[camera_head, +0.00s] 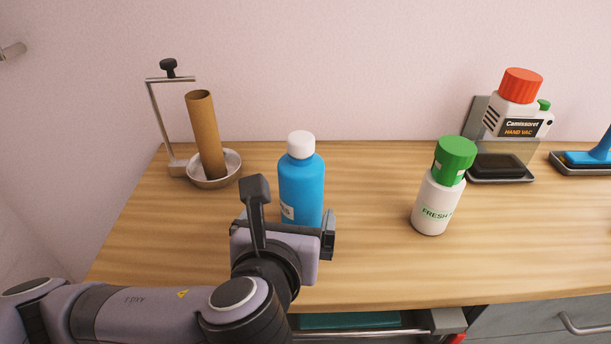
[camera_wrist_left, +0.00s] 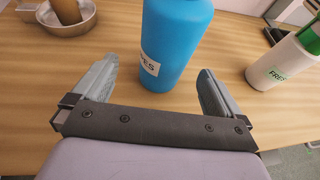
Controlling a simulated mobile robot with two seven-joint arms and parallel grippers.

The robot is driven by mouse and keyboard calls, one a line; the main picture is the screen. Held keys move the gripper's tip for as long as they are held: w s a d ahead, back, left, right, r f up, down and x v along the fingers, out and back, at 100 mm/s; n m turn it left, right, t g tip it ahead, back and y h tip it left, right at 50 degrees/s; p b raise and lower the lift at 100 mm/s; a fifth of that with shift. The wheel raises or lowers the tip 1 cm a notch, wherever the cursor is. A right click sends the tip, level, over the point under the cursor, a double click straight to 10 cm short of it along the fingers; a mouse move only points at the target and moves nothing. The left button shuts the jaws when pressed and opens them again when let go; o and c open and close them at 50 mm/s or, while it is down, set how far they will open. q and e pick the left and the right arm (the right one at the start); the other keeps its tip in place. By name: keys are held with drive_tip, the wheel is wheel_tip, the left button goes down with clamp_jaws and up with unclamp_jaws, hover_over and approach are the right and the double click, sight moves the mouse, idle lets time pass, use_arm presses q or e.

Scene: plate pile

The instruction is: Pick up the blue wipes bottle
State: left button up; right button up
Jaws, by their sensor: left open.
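The blue wipes bottle (camera_head: 302,184) with a white cap stands upright on the wooden counter, near its middle. My left gripper (camera_head: 290,205) is in front of the bottle in the head view and hides part of its lower body. In the left wrist view the bottle (camera_wrist_left: 172,42) stands just ahead of the open fingers of the left gripper (camera_wrist_left: 158,78), roughly centred between them. Nothing is held, and I cannot tell whether either finger touches the bottle. My right gripper is not in view.
A white bottle with a green cap (camera_head: 436,197) stands to the right on the counter (camera_head: 370,265). A cardboard tube (camera_head: 205,138) stands in a metal bowl (camera_head: 229,176) at the back left. A red-capped Camissoret container (camera_head: 517,112) stands at the back right, with black trays nearby.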

sight(302, 202)
use_arm(q)
drive_tip(key=shift+d+x, duration=0.15)
drive_tip(key=shift+x, duration=1.5)
drive_tip(key=shift+d+x, duration=0.2)
drive_tip(key=shift+x, duration=1.5)
drive_tip(key=c, duration=1.3)
